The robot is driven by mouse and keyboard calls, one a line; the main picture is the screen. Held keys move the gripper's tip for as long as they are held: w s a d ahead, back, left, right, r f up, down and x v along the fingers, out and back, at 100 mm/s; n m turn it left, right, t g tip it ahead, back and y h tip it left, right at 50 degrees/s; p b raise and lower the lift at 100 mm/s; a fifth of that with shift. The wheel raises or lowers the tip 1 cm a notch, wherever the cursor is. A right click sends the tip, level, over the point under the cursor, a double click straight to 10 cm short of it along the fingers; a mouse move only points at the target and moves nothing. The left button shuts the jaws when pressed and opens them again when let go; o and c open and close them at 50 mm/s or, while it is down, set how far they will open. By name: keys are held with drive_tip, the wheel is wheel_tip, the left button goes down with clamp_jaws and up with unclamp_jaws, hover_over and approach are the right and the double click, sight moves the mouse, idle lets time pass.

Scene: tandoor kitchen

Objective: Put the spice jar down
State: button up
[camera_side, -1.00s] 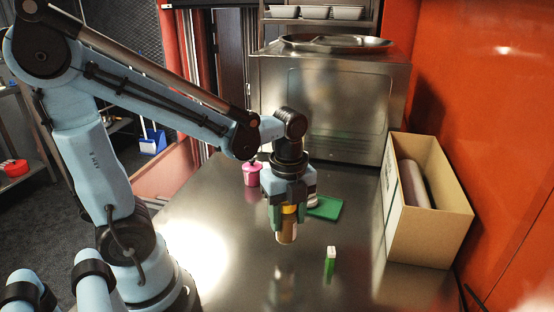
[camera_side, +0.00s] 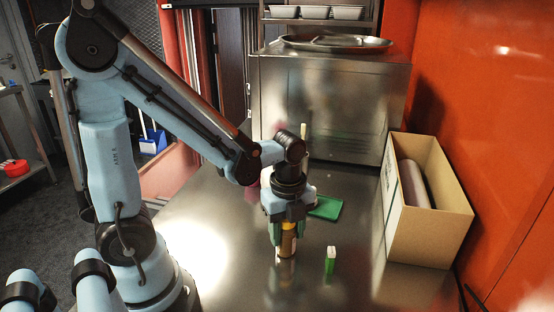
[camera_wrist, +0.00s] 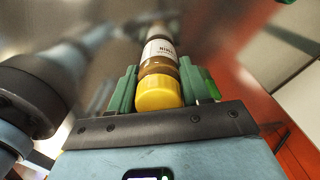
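The spice jar (camera_side: 287,246) is upright, with a yellow lid, a brown body and a pale label. It is between the green fingers of my gripper (camera_side: 287,230), which is shut on it. Its base is at or very close to the steel counter (camera_side: 225,225); I cannot tell whether it touches. In the wrist view the yellow lid of the jar (camera_wrist: 158,93) sits between the two fingers of my gripper (camera_wrist: 160,88), and the label faces the camera partly.
A small green and white block (camera_side: 331,260) stands just right of the jar. A green board (camera_side: 326,208) lies behind. A cardboard box (camera_side: 433,235) stands at right. A steel oven (camera_side: 340,110) is at the back. A pink container (camera_side: 252,192) is mostly hidden behind my arm.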

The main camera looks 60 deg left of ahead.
drive_tip(key=o, duration=0.4)
drive_tip(key=shift+r, duration=0.1)
wheel_tip(320, 180, up, 12)
drive_tip(key=n, duration=0.2)
drive_tip(key=n+t, duration=0.1)
drive_tip(key=n, duration=0.1)
drive_tip(key=shift+d+f+t, duration=0.1)
drive_tip(key=shift+f+t, duration=0.2)
drive_tip(key=n, duration=0.1)
drive_tip(key=n+t, duration=0.1)
drive_tip(key=n, duration=0.3)
drive_tip(key=shift+d+f+t, duration=0.1)
drive_tip(key=shift+f+t, duration=0.25)
drive_tip(key=shift+t, duration=0.05)
drive_tip(key=n, duration=0.1)
drive_tip(key=n+t, duration=0.1)
drive_tip(key=n, duration=0.3)
drive_tip(key=shift+w+d+f+t, duration=0.15)
drive_tip(key=shift+f+t, duration=0.1)
drive_tip(key=shift+t, duration=0.15)
drive_tip(key=n+t, duration=0.1)
drive_tip(key=n, duration=0.1)
drive_tip(key=n+t, duration=0.1)
drive_tip(key=n, duration=0.2)
drive_tip(key=shift+w+d+f, duration=0.1)
drive_tip(key=shift+w+f, duration=0.05)
